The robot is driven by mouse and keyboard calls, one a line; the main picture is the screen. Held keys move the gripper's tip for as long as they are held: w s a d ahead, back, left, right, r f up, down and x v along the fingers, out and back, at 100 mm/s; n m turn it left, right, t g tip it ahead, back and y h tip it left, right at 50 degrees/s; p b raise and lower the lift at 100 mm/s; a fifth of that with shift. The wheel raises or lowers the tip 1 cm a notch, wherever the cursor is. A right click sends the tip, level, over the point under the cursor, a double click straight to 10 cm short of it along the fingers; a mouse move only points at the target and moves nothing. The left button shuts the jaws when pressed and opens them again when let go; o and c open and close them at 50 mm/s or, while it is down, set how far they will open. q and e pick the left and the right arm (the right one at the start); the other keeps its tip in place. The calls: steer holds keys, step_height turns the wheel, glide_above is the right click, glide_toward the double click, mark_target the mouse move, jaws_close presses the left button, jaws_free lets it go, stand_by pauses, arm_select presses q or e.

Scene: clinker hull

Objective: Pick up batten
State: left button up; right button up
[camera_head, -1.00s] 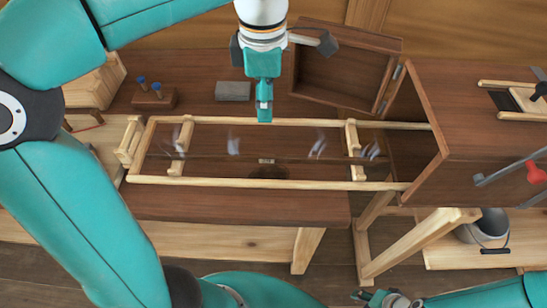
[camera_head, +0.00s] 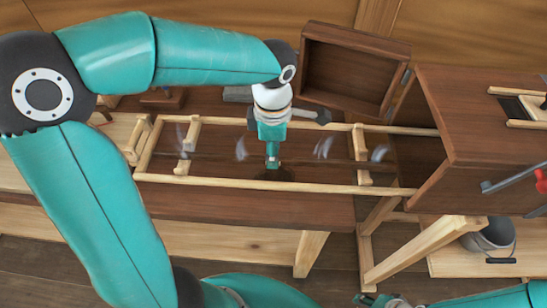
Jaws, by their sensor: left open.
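The batten (camera_head: 325,161) looks like a thin dark strip lying lengthwise across the pale wooden rack (camera_head: 240,182), between its two long rails, with pale wisps around it. My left gripper (camera_head: 272,164) points down over the middle of the rack, at the batten's line. Its fingers are open, and it hides part of the batten. I cannot tell whether the fingers touch it. My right gripper (camera_head: 371,299) shows only partly at the bottom edge, and its jaws are unclear.
A dark wooden box (camera_head: 475,110) with an open lid (camera_head: 355,70) stands at the rack's right end. A grey block (camera_head: 237,94) lies behind the rack. A metal bucket (camera_head: 490,235) sits lower right. The dark bench top (camera_head: 250,208) is clear in front.

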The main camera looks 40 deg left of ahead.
arm_select(q)
step_height(320, 180, down, 2)
steer(key=shift+f, duration=0.1)
jaws_close()
steer(key=shift+r, duration=0.25)
